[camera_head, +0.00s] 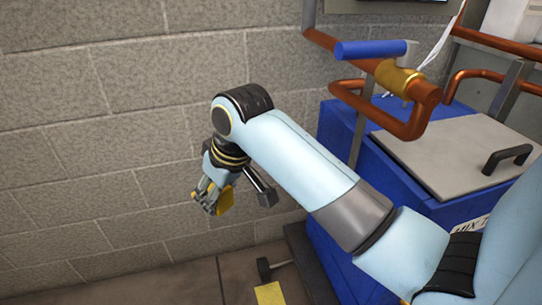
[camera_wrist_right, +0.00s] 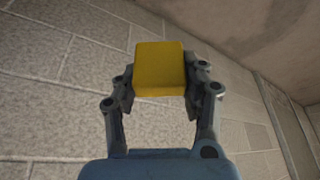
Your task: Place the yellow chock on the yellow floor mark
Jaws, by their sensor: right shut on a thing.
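The yellow chock (camera_wrist_right: 160,70) is held between the two fingers of my right gripper (camera_wrist_right: 160,92) in the right wrist view. In the head view the chock (camera_head: 226,201) shows at the tip of my right gripper (camera_head: 208,197), up off the floor and in front of the block wall. The yellow floor mark (camera_head: 269,293) lies on the floor at the bottom edge of the head view, below and to the right of the gripper. Only part of the mark shows. My left gripper is in neither view.
A grey block wall (camera_head: 90,120) fills the left and back. A blue cabinet (camera_head: 340,135) with a grey lid (camera_head: 450,155) stands on the right, with copper pipes and a blue-handled valve (camera_head: 372,49) above it. A small dark wheel (camera_head: 264,269) is near the mark.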

